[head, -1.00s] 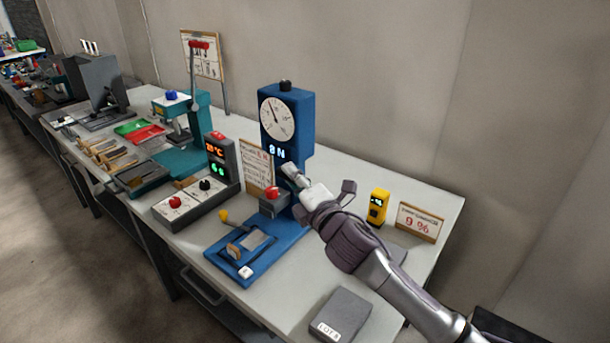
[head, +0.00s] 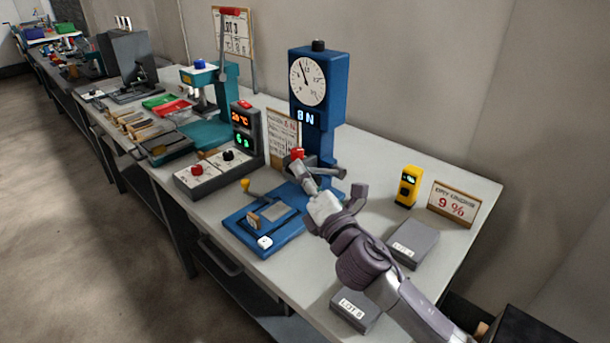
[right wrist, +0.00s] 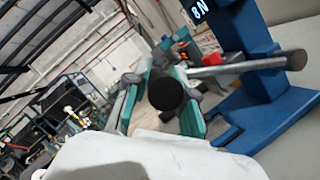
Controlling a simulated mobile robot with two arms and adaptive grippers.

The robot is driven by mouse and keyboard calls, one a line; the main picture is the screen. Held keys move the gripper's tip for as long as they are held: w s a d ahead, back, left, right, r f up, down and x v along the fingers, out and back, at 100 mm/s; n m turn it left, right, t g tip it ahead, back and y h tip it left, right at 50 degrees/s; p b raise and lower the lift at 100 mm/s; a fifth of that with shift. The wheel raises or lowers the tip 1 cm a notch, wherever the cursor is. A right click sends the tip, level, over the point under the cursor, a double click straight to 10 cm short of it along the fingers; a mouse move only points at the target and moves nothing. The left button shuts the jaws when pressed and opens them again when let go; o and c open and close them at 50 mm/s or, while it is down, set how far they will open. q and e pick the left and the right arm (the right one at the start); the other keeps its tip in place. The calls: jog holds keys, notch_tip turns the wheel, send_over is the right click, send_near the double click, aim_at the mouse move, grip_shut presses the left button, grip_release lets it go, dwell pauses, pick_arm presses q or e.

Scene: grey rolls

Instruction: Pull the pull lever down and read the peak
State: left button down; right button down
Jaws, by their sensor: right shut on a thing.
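The blue tester (head: 318,85) stands on the bench with a round white dial (head: 307,81) and a small lit display (head: 306,117). The display seems to read 0 N or 8 N; I cannot tell which. Its dial needle points up and slightly left. A grey lever rod (right wrist: 250,64) sticks out by the tester's column in the right wrist view. My right gripper (head: 306,180) is in front of the column, below the display. In the right wrist view a round black knob (right wrist: 167,93) sits between its fingers, which are shut on it. My left gripper is not in view.
A red-topped clamp (head: 297,154) is right behind my gripper. The blue base (head: 235,223) with a yellow knob lies in front. Grey lot blocks (head: 413,243), a yellow meter (head: 407,187) and a 9 % sign (head: 453,205) stand at right. A control box (head: 208,170) is left.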

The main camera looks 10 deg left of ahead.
jog(key=shift+f, duration=0.3)
jog(key=c, duration=1.1)
grip_release()
jog(key=shift+s, duration=0.1)
jog(key=shift+o, duration=0.6)
jog(key=shift+r, duration=0.1)
jog(key=v, duration=1.2)
